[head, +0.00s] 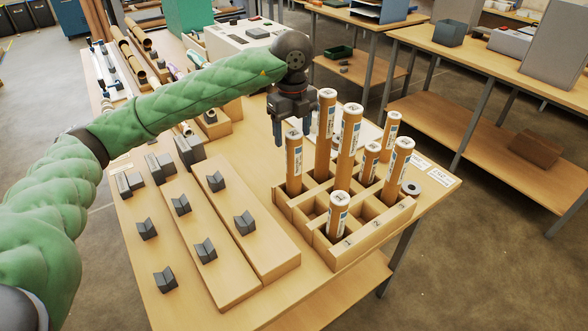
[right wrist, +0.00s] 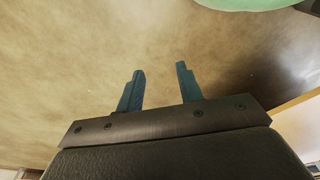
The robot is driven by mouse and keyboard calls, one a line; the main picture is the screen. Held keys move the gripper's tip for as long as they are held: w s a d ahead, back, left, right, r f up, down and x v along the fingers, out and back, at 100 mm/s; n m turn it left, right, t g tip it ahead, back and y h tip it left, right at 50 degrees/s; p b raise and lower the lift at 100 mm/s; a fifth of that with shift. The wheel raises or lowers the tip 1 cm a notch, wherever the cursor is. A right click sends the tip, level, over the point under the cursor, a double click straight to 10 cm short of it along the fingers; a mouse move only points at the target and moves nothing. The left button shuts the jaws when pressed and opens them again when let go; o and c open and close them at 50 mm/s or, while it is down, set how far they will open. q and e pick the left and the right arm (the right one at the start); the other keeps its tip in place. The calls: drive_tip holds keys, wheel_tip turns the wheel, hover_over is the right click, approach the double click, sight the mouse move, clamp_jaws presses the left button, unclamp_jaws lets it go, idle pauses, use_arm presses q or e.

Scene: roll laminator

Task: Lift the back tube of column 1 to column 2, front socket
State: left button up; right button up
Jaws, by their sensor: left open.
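The wooden rack (head: 352,250) has numbered columns, with 1 at the left of its front face. The back tube of column 1 (head: 294,165) is brown with a white label and stands upright at the rack's left back corner. My left gripper (head: 292,138) is open, pointing down at this tube's top; whether its fingers straddle the top I cannot tell. The front socket of column 2 (head: 369,210) looks empty. A short tube (head: 338,214) stands at the front of column 1. My right gripper (right wrist: 160,70) is open and empty over bare floor in the right wrist view.
Taller tubes (head: 348,145) stand close to the right of my left gripper, with another tube (head: 398,168) at the rack's right front. Wooden boards with grey V-blocks (head: 245,222) lie left of the rack.

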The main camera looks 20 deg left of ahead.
sight(294, 144)
use_arm(q)
wheel_tip(294, 144, down, 3)
drive_tip(key=shift+d+r+p, duration=0.15)
drive_tip(key=shift+p, duration=0.75)
drive_tip(key=shift+f, duration=0.65)
use_arm(e)
drive_tip(key=shift+s+d+f, duration=0.35)
drive_tip(key=shift+f, duration=0.45)
drive_tip(key=shift+s+d+f, duration=0.3)
drive_tip(key=shift+s+f, duration=0.05)
drive_tip(key=shift+f, duration=0.5)
drive_tip(key=shift+s+d+f, duration=0.35)
drive_tip(key=shift+f, duration=0.45)
use_arm(q)
drive_tip(key=c, duration=1.2)
clamp_jaws()
use_arm(e)
drive_tip(key=shift+s+d, duration=0.1)
drive_tip(key=shift+f, duration=0.1)
